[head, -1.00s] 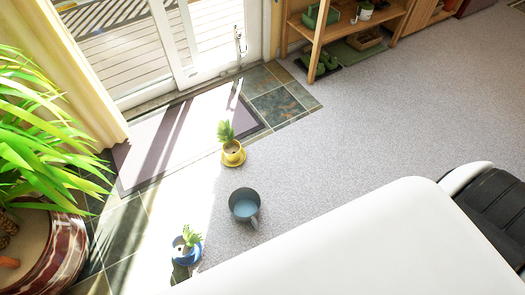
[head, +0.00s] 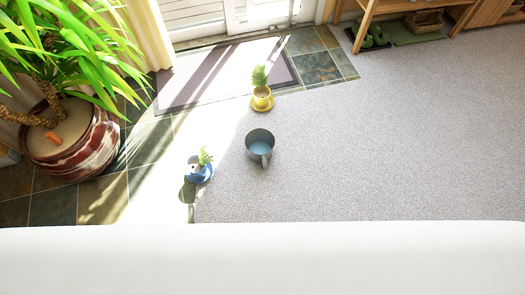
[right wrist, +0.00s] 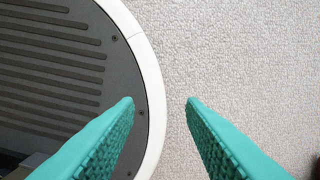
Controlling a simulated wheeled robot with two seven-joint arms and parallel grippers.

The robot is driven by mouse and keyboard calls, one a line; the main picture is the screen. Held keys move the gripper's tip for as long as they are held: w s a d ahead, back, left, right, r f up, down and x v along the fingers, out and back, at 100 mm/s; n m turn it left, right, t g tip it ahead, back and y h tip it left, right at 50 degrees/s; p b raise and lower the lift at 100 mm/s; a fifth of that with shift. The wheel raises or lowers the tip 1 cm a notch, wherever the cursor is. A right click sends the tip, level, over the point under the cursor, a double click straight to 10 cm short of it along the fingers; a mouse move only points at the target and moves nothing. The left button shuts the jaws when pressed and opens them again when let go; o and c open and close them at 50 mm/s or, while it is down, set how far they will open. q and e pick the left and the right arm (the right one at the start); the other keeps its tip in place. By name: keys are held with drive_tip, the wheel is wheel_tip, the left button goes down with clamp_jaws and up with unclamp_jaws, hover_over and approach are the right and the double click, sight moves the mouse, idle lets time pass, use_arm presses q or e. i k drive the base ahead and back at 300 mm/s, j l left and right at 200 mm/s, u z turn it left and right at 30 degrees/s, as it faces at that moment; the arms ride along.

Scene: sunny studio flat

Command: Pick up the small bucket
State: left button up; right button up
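Neither gripper shows in the head view. My right gripper (right wrist: 160,102) shows in the right wrist view with two teal fingers spread apart and nothing between them. It is over carpet and the edge of my own base, and the bucket is not in that view.
A yellow potted plant (head: 262,100) stands behind the bucket and a blue potted plant (head: 200,170) to its left. A large striped planter (head: 75,150) is at the left. A doormat (head: 225,75) lies by the glass door. The carpet (head: 400,140) to the right is clear.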

sight(260, 143)
drive_tip(key=u, duration=1.2)
drive_tip(key=l+u, duration=1.25)
drive_tip(key=l, duration=0.15)
drive_tip(key=k+l+u, duration=0.15)
drive_tip(key=l+u, duration=0.25)
drive_tip(key=k+l+u, duration=0.15)
drive_tip(key=l+u, duration=0.25)
